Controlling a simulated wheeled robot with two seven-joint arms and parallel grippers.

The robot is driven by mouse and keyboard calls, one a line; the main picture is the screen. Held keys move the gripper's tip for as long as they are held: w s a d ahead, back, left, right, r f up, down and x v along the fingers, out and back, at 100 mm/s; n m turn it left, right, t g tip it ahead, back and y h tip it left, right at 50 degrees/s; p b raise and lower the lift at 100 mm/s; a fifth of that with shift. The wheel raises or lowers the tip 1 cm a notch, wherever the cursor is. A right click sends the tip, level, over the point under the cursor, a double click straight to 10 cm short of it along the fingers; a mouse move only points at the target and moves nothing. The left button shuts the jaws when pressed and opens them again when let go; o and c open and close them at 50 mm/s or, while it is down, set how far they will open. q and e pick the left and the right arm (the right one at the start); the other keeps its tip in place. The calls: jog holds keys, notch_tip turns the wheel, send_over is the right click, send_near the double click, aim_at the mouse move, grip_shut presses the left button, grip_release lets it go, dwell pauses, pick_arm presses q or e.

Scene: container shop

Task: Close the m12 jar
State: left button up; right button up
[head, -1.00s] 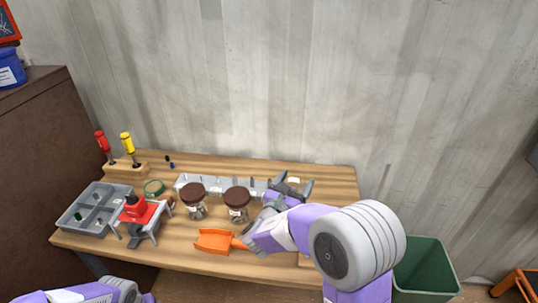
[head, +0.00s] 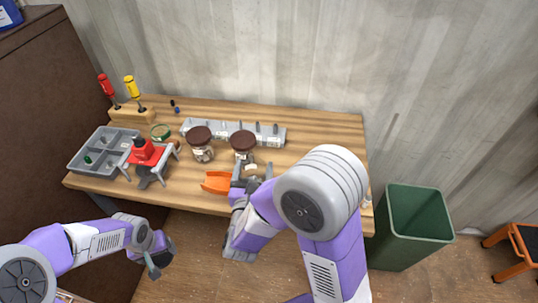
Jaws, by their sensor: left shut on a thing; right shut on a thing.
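Two clear jars with dark brown lids stand upright on the wooden table, a left jar (head: 203,154) and a right jar (head: 241,154). I cannot read their labels, so I cannot tell which is m12. Both lids sit on the jar tops; how tight they are does not show. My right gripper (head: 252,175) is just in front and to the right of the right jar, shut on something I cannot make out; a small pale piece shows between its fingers. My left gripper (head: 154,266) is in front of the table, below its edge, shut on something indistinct.
An orange scoop (head: 217,182) lies left of my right gripper. A grey rack (head: 268,139) stands behind the jars. A red tool on a stand (head: 143,150), a grey divided tray (head: 92,162) and two screwdrivers (head: 130,88) are at left. A green bin (head: 418,225) stands at right.

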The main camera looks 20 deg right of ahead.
jog(key=s+a+f+n+t+y, duration=0.1)
jog(key=a+y, duration=0.1)
jog(key=a, duration=0.3)
jog(key=s+a+f+n+y, duration=0.2)
jog(key=a, duration=0.4)
jog(key=shift+s+f+t+y, duration=0.25)
jog(key=shift+s+t+y, duration=0.05)
jog(key=shift+t, duration=0.1)
jog(key=shift+a, duration=0.1)
